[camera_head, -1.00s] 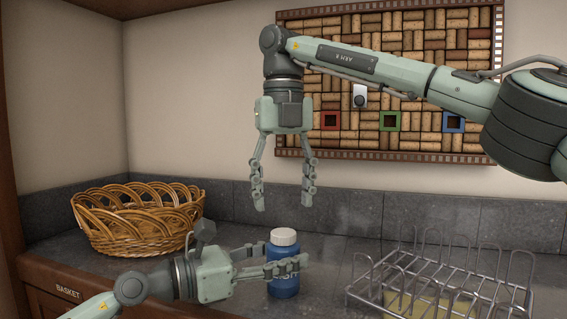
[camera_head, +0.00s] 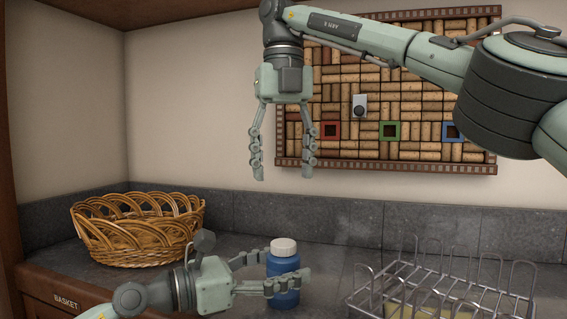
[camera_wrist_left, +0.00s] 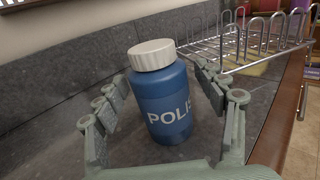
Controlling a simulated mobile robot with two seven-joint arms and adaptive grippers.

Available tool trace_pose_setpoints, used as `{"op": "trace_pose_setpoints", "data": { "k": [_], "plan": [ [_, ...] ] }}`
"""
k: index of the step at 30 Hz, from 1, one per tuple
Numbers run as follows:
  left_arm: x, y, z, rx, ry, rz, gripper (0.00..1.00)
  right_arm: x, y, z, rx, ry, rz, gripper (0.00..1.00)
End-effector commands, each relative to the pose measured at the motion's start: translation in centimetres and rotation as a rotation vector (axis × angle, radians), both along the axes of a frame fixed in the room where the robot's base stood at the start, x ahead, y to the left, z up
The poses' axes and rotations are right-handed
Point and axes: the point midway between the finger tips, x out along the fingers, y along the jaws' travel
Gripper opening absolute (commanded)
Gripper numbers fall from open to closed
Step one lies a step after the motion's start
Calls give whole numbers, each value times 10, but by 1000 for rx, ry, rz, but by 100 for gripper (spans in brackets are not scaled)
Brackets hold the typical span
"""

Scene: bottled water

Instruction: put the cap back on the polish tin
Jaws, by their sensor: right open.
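The blue polish tin (camera_head: 283,268), lettered "POLIS…", stands upright on the counter and also shows in the left wrist view (camera_wrist_left: 166,108). The white ribbed cap (camera_head: 284,247) sits level on its top; in the left wrist view the cap (camera_wrist_left: 152,55) covers the mouth. My left gripper (camera_head: 285,271) is open around the tin, one finger in front and one behind; the left wrist view shows gaps between the tin's sides and the fingers. My right gripper (camera_head: 285,174) is open and empty, fingers pointing down, well above the cap.
A wicker basket (camera_head: 135,240) stands at the back left of the counter. A wire rack (camera_head: 440,285) stands to the right of the tin. A cork board (camera_head: 400,150) hangs on the wall behind my right arm. Some counter is clear between tin and rack.

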Motion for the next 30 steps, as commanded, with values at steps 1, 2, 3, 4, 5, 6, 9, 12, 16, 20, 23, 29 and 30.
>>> {"op": "trace_pose_setpoints", "data": {
  "k": [1, 2, 3, 4, 5, 6, 9, 12, 16, 20, 23, 29, 30],
  "plan": [
    [0, 0, 0, 0, 0, 0, 71, 0, 0, 0, 0, 0, 0, 59],
    [0, 0, 0, 0, 0, 0, 71, 0, 0, 0, 0, 0, 0, 59],
    [0, 0, 0, 0, 0, 0, 71, 0, 0, 0, 0, 0, 0, 59],
    [0, 0, 0, 0, 0, 0, 71, 0, 0, 0, 0, 0, 0, 59],
    [0, 0, 0, 0, 0, 0, 71, 0, 0, 0, 0, 0, 0, 59],
    [0, 0, 0, 0, 0, 0, 71, 0, 0, 0, 0, 0, 0, 59],
    [-1, 3, 0, 0, 1, 1, 71, 0, 0, 0, 0, 0, 0, 59],
    [-6, 14, -1, 0, 2, 3, 71, 0, 0, 0, 0, 0, 0, 59],
    [-18, 37, -2, 1, 5, 4, 71, 0, 0, 0, 0, 0, 0, 59],
    [-32, 62, -2, 2, 5, 4, 71, 0, 0, 0, 0, 0, 0, 59],
    [-41, 80, -2, 2, 5, 3, 71, 0, 0, 0, 0, 0, 0, 59],
    [-53, 101, -1, 1, 3, 1, 71, 0, 0, 0, 0, 0, 0, 59],
    [-54, 103, -1, 0, 1, 1, 71, 0, 0, 0, 0, 0, 0, 59]
  ]
}}
